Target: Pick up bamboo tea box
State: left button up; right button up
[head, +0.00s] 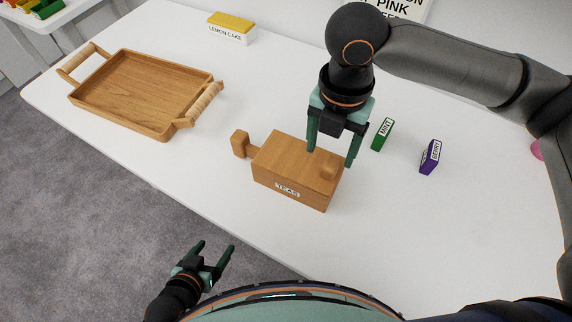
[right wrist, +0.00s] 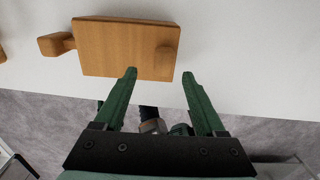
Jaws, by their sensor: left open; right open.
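The bamboo tea box (head: 285,173) is a brown wooden box with a "TEAS" label on its front and a small knob on its lid. It sits on the white table, and it also shows in the right wrist view (right wrist: 115,48). My right gripper (head: 333,160) is open above the right part of the box, pointing down, with nothing between its fingers. In the right wrist view, its fingertips (right wrist: 160,76) appear near the box's edge by the knob. My left gripper (head: 218,250) is open and empty, low in front of the table edge, away from the box.
A wooden tray (head: 135,95) with wrapped handles lies at the left. A green MINT box (head: 382,134) and purple BERRY box (head: 430,157) stand to the right. A yellow lemon cake (head: 231,22) is at the back.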

aim_at(331, 162)
jog(key=f, duration=0.5)
jog(key=shift+d+f+b, duration=0.1)
jog(key=shift+d+b, duration=0.25)
jog(key=shift+b, duration=0.05)
grip_shut()
dwell(0.9)
